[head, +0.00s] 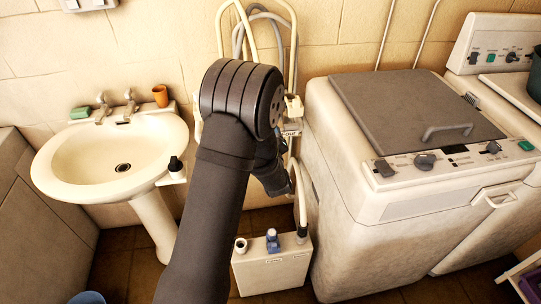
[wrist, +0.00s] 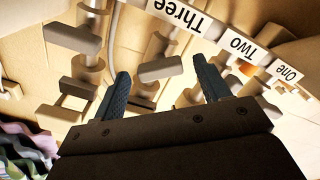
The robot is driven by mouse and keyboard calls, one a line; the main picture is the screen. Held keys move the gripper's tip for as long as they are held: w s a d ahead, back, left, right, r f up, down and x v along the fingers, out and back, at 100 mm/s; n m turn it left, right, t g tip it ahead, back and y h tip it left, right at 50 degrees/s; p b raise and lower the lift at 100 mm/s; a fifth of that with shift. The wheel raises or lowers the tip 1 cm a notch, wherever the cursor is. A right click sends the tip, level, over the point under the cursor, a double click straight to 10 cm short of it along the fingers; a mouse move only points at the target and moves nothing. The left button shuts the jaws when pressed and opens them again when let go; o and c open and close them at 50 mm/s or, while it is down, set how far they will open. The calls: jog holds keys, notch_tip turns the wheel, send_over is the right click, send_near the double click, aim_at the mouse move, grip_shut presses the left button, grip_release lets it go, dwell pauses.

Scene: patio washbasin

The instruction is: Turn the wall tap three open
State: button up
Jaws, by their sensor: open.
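In the wrist view, the "Three" label (wrist: 182,14) shows upside down along the top. My gripper (wrist: 160,67) is open, with one dark finger on each side of this handle and visible gaps between. I cannot tell how far the handle is in depth, and no contact is visible. In the head view, my arm hides most of the taps and the gripper's fingertips.
Labels "Two" (wrist: 237,45) and "One" (wrist: 286,73) mark neighbouring taps at right. Another bar handle (wrist: 72,39) is at left. In the head view, a washbasin (head: 84,160) stands left, a washing machine (head: 345,200) right, and a pale container (head: 273,270) below.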

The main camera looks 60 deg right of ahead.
jog(key=v, duration=1.5)
jog(key=shift+c, duration=0.4)
jog(key=c, duration=0.4)
jog(key=shift+w+m, duration=0.3)
jog(key=shift+m, duration=0.3)
jog(key=shift+c, duration=1.1)
jog(key=w+a+f+m+g+h, duration=0.1)
jog(key=w+f+m+g+h, duration=0.15)
jog(key=m, duration=0.75)
jog(key=w+a+f+m+g+h, duration=0.1)
jog(key=a+m+h, duration=0.15)
jog(key=m, duration=0.85)
jog(key=shift+h, duration=0.4)
jog(key=x, duration=1.8)
jog(key=shift+d+f, duration=0.15)
jog(key=shift+f, duration=0.05)
